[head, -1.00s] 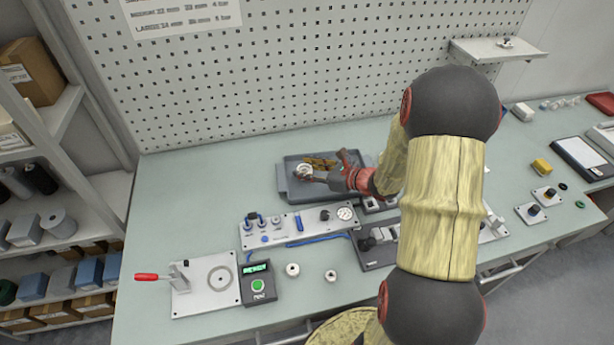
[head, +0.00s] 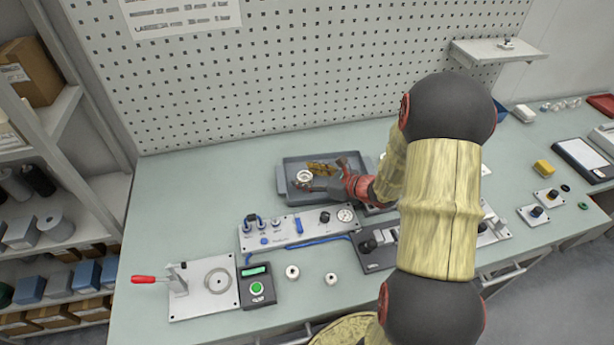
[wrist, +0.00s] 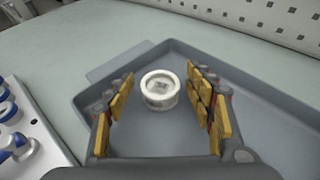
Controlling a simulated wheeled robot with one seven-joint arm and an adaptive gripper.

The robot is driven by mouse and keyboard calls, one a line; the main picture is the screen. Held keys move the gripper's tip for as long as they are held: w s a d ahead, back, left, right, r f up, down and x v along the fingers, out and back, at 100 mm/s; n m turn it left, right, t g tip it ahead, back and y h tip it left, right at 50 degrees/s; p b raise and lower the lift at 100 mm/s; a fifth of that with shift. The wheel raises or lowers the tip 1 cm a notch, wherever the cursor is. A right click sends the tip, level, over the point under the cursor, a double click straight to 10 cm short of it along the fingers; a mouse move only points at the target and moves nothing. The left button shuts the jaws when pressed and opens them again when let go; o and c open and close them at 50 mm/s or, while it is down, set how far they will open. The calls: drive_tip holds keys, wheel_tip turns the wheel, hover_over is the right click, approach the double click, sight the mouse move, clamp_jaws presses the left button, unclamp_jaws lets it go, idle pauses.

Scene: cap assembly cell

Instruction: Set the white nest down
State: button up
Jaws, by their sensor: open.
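The white nest (wrist: 160,90) is a short round ring-like piece standing upright on the floor of the grey tray (wrist: 250,112). In the head view the nest (head: 304,177) sits in the left part of the tray (head: 284,184). My gripper (wrist: 160,88) is open, its yellow-padded fingers on either side of the nest with gaps between. In the head view my gripper (head: 322,178) reaches into the tray from the right, close beside the nest.
Two small white rings (head: 292,271) lie on the table. A red-handled clamp plate (head: 205,288) is at the front left. The table left of the tray is clear.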

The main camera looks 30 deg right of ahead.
drive_tip(key=shift+d+r, duration=0.1)
drive_tip(key=shift+r, duration=0.15)
drive_tip(key=p+v, duration=0.3)
drive_tip(key=v, duration=0.8)
drive_tip(key=shift+s+p, duration=0.3)
drive_tip(key=s+a+r+n+g+y, duration=0.1)
drive_tip(key=s+a+r+n+g, duration=0.35)
drive_tip(key=a+n, duration=0.45)
drive_tip(key=s+a+r+n+g+y, duration=0.1)
drive_tip(key=s+a+r+n+g, duration=0.2)
drive_tip(key=a+r+n, duration=0.55)
drive_tip(key=s+a+r+n+h, duration=0.2)
drive_tip(key=s+r+n+h, duration=0.4)
drive_tip(key=s+n, duration=0.4)
drive_tip(key=n+h, duration=0.1)
drive_tip(key=n, duration=0.3)
drive_tip(key=shift+a+r+t, duration=0.3)
drive_tip(key=shift+t, duration=0.05)
